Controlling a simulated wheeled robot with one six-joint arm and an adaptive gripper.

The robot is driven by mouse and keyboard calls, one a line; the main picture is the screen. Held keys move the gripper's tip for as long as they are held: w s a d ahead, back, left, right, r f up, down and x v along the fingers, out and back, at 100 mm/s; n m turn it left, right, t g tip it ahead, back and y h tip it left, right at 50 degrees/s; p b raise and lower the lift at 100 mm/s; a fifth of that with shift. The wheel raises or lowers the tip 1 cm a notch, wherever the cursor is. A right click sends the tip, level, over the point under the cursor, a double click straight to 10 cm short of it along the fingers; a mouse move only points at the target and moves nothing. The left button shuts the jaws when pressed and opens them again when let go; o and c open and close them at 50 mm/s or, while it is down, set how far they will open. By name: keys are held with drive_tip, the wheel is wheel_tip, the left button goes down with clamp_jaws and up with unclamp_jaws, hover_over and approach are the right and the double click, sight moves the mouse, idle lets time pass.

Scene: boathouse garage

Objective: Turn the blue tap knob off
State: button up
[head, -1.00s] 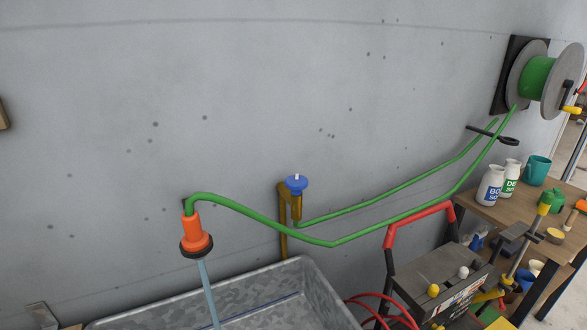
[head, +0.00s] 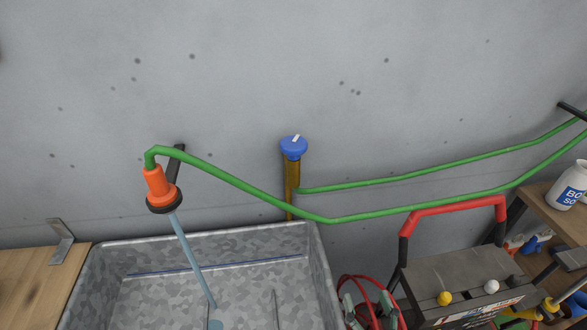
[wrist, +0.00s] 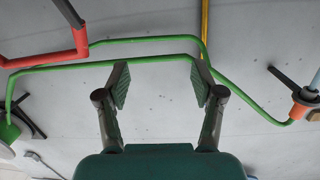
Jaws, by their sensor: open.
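The blue tap knob (head: 293,147), with a small white mark on top, sits on a brass tap pipe (head: 292,185) against the grey wall. A green hose (head: 400,210) runs from the tap area and along the wall to an orange nozzle (head: 158,184). A pale blue stream of water (head: 192,258) runs from the nozzle into a metal trough (head: 322,270). My gripper (wrist: 160,82) is open and empty in the wrist view, facing the wall and hose. A yellow pipe (wrist: 205,30) shows there, but I cannot make out the knob. My gripper is not in the head view.
A red-handled bench (head: 455,207) with tools stands right of the trough, and red cable (head: 370,285) lies between them. A wooden shelf (head: 560,225) with a white bottle (head: 568,185) is far right. A wooden top (head: 40,280) is left. The wall above the knob is bare.

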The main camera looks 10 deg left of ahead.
drive_tip(key=w+a+r+n+y, duration=0.2)
drive_tip(key=w+a+r, duration=0.4)
drive_tip(key=w+r, duration=0.25)
drive_tip(key=n+y, duration=0.3)
approach(288, 138)
drive_tip(key=shift+w+d+r+g, duration=0.1)
drive_tip(key=shift+w+d+g, duration=0.2)
drive_tip(key=shift+d+g, duration=0.1)
drive_tip(key=x, duration=1)
drive_tip(key=shift+w+a, duration=0.2)
drive_tip(key=shift+a, duration=0.1)
drive_tip(key=c, duration=0.9)
